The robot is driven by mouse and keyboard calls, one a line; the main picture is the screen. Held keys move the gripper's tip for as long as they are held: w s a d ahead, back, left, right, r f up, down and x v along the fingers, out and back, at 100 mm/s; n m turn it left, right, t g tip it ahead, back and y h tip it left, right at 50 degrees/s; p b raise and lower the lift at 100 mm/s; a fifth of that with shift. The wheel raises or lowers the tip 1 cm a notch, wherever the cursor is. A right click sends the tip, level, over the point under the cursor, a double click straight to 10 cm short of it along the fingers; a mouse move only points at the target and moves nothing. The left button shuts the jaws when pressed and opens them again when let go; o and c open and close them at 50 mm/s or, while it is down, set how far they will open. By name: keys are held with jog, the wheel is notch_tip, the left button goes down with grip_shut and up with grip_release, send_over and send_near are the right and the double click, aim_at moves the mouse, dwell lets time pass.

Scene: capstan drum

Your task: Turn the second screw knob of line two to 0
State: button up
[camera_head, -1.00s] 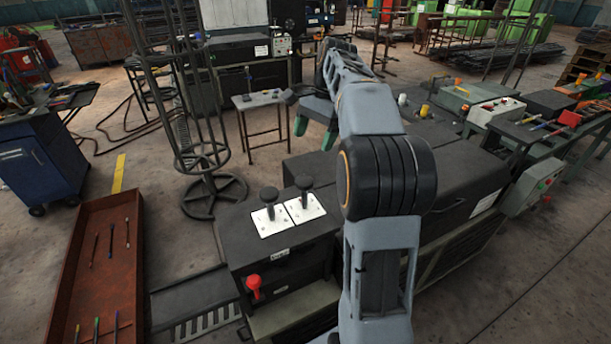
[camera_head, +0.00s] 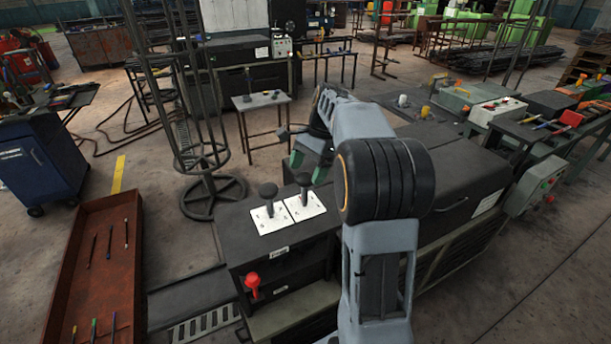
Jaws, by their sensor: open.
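Two black knobs stand upright on white marked plates on top of the dark machine (camera_head: 275,255). The left knob (camera_head: 268,192) is on the left plate (camera_head: 265,224) and the right knob (camera_head: 304,182) is on the right plate (camera_head: 312,211). The plate markings are too small to read, so I cannot tell either setting or which knob is the second of line two. My gripper (camera_head: 308,168), with green fingertips, is open and empty. In the picture it is just above the right knob; I cannot tell whether it touches it.
A red knob (camera_head: 252,281) sticks out at the machine's front left. A tall wire frame (camera_head: 200,165) stands behind left. A rust-red tray (camera_head: 100,250) with tools lies at left. My arm hides part of the machine's middle. Yellow and white knobs (camera_head: 425,111) are farther back.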

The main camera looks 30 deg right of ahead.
jog(key=shift+x, duration=0.75)
jog(key=shift+c, duration=0.4)
jog(key=c, duration=0.8)
jog(key=shift+c, duration=0.2)
jog(key=shift+r+p, duration=0.1)
jog(key=shift+p, duration=0.25)
